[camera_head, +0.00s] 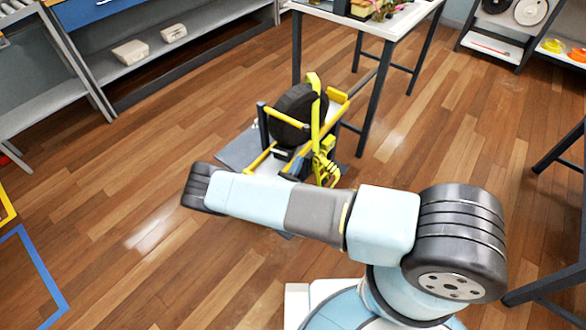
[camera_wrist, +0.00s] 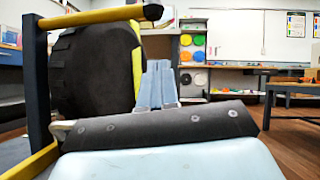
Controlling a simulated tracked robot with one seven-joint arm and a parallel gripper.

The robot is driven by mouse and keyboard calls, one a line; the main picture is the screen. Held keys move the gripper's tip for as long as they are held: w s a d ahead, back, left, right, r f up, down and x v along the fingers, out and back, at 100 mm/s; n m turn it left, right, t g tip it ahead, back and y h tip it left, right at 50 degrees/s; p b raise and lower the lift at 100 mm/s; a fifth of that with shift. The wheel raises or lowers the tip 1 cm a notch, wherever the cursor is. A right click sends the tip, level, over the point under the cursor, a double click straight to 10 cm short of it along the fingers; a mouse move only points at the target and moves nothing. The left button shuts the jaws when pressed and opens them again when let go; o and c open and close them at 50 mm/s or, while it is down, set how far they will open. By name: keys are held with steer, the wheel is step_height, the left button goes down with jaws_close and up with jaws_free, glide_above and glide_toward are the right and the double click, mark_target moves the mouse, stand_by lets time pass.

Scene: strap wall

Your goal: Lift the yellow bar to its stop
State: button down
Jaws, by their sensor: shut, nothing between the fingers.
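The yellow bar (camera_head: 286,116) runs from a dark post across the front of a black tyre (camera_head: 298,108) on a low floor stand. In the wrist view the bar (camera_wrist: 95,17) crosses the upper left, roughly level, from the post to a black end cap. My gripper (camera_wrist: 158,68) is shut and empty, its pale blue fingers side by side. In that picture they are below the bar's capped end and right of the tyre (camera_wrist: 95,70); no contact with the bar shows. In the head view my arm hides most of my gripper.
A yellow strap (camera_head: 316,110) stands over the tyre, with a yellow buckle-like part (camera_head: 326,162) low at its right. The dark post (camera_wrist: 36,90) rises left of the tyre. A white-topped table (camera_head: 385,22) stands behind the stand. Wooden floor left of it is clear.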

steer(key=w+d+r, duration=0.2)
steer(key=w+r, duration=0.2)
steer(key=r, duration=0.2)
steer(key=shift+w+r, duration=0.25)
steer(key=shift+r, duration=0.15)
